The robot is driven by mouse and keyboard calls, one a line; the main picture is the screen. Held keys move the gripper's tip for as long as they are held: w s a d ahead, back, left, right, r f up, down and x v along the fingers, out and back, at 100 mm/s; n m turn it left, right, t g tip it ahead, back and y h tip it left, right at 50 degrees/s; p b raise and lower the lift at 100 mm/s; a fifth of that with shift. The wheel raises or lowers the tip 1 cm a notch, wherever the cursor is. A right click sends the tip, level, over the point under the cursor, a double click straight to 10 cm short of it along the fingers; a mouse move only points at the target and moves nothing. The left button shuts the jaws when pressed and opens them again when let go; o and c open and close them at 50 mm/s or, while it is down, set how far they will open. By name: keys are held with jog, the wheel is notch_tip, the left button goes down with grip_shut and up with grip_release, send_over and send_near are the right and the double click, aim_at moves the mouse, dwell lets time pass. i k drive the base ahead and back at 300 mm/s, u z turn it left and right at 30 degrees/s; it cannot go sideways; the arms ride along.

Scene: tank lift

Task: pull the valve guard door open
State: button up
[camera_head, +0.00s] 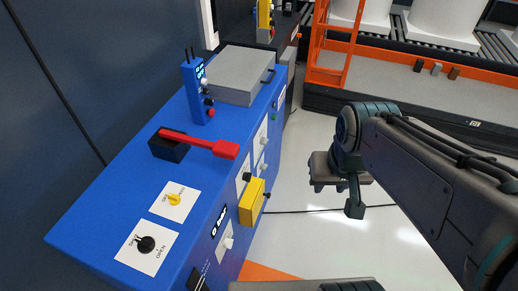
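A grey box-like cover (240,75) sits on top of the blue cabinet (120,185) at its far end, with a small dark handle (268,75) on its right edge. It looks closed. It may be the valve guard door, but no label on it is readable. No valve shows under it. My gripper (343,193) is at the end of my bent arm, over the floor to the right of the cabinet.
On the cabinet are a red lever (205,144), a blue control post (197,92), a yellow knob (174,199) and a black SHUT/OPEN knob (146,244). A yellow box (252,202) juts from its front. An orange rail (325,60) stands behind. Pale floor lies between.

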aim_at(257, 207)
jog(key=z, duration=0.85)
jog(key=i, duration=0.4)
jog(key=u, duration=0.35)
